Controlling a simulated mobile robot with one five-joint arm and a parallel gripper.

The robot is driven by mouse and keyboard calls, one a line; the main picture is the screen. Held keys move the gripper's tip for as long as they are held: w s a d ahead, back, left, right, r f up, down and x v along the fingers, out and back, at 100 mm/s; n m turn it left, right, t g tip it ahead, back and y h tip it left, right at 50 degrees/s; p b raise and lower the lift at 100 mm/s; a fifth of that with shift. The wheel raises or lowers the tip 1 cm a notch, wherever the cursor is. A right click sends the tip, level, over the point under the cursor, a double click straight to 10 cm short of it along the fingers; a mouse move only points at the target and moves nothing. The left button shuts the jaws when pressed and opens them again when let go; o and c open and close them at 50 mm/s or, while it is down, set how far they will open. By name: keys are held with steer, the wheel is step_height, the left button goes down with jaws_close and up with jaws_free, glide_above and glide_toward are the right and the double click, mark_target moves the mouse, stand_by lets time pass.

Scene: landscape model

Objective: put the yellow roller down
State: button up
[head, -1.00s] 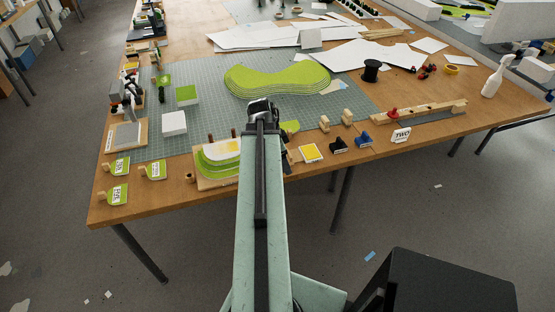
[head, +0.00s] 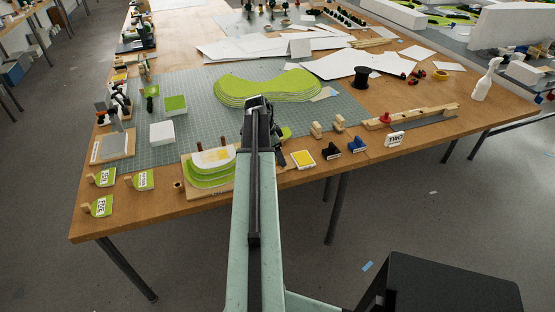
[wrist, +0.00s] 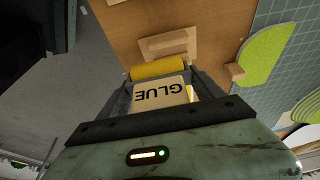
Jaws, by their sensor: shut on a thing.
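The yellow roller (wrist: 158,70) shows in the wrist view as a yellow cylinder at the end of a pale handle block (wrist: 160,95) marked GLUE. My gripper (wrist: 165,92) is shut on this block, with a finger on either side, and the roller sticks out beyond it. Bare wooden table top (wrist: 125,30) lies beyond the roller, with a small wooden stand (wrist: 166,46) on it. I cannot tell the gap between roller and table.
A layered green model (head: 210,178) stands just left of my arm. A larger green contour stack (head: 265,88) lies behind on the cutting mat (head: 205,105).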

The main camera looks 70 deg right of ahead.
steer(key=shift+w+d+f, duration=0.1)
steer(key=shift+w+d, duration=0.15)
steer(key=shift+d, duration=0.35)
steer(key=shift+w+d, duration=0.25)
steer(key=shift+d, duration=0.3)
steer(key=shift+f+b, duration=2.35)
steer(key=shift+b, duration=0.05)
steer(key=o, duration=1.2)
steer(key=shift+r, duration=0.1)
steer(key=p+v, duration=1.2)
steer(key=v, duration=0.1)
steer(key=shift+s+p, duration=0.15)
steer(key=shift+p, duration=0.2)
